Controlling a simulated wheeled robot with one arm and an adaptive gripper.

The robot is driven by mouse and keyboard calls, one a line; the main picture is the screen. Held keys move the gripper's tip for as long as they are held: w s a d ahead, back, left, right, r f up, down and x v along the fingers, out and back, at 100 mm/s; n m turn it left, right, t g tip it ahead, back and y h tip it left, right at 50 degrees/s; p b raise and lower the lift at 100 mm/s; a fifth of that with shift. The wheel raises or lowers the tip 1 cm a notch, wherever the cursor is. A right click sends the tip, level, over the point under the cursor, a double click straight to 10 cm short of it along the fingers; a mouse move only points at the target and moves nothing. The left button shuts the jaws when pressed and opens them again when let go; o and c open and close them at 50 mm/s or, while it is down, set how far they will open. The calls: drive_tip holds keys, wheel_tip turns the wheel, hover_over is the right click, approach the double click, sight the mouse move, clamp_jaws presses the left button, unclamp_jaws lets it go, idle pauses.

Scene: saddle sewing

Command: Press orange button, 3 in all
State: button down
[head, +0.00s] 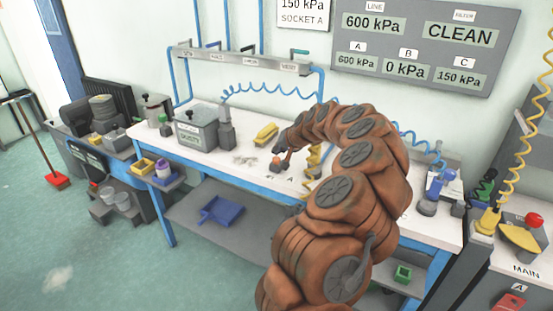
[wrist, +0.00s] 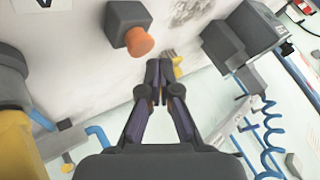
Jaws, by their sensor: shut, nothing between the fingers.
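An orange button (wrist: 139,42) sticks out of a small dark grey box in the wrist view. In the head view the orange button (head: 276,160) shows on the white bench top, near its middle. My gripper (wrist: 160,68) is shut and empty. Its fingertips are just beside the button in the wrist view, pointing past it, with a small gap in the picture; I cannot tell the depth between them. In the head view my gripper (head: 286,154) is small and close above the button, partly hidden by my own arm.
The white bench (head: 205,150) carries a grey container (head: 196,130) at left and a yellow object (head: 265,133) behind the button. A blue coiled hose (head: 270,88) hangs behind. A grey panel (head: 425,45) reads pressures and "CLEAN". A red-knobbed device (head: 533,219) stands at right.

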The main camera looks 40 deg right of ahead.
sight(277, 159)
drive_tip(key=shift+f, duration=0.15)
drive_tip(key=shift+f+b, duration=0.3)
drive_tip(key=shift+b, duration=0.25)
drive_tip(key=shift+f+b, duration=0.5)
drive_tip(key=shift+f, duration=0.05)
idle(0.8)
drive_tip(key=shift+r, duration=1.05)
drive_tip(key=shift+r+p, duration=0.3)
drive_tip(key=shift+r, duration=2.2)
idle(0.3)
